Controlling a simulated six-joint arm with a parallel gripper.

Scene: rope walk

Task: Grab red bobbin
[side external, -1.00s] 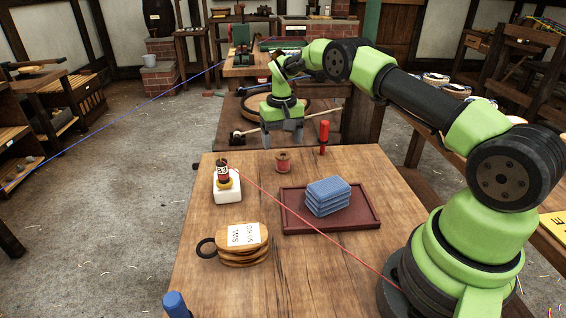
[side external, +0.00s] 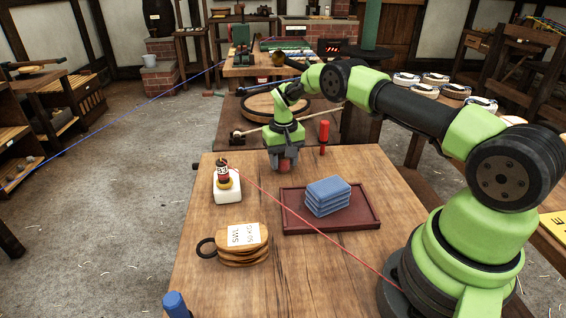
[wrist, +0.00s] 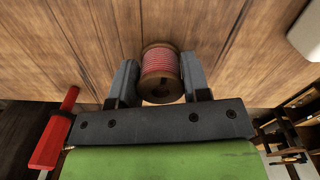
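The red bobbin (wrist: 161,72), a wooden spool wound with red thread, stands on the wooden table (side external: 330,270) near its far edge. My gripper (side external: 284,166) is lowered around it, pointing down, with one finger on each side. In the wrist view, the two fingers of my gripper (wrist: 160,75) are close against the spool's left and right sides, with no clear gap, and look shut on it. In the side view the fingers hide much of the bobbin. It appears upright, at table height.
A red-handled tool (side external: 323,136) stands just right of my gripper. A white block (side external: 227,194) with a stacked bobbin (side external: 223,174) is to the left, a thin red line running from it. A dark red tray (side external: 370,216) holds blue blocks (side external: 328,195). Tan pieces (side external: 246,256) lie in front.

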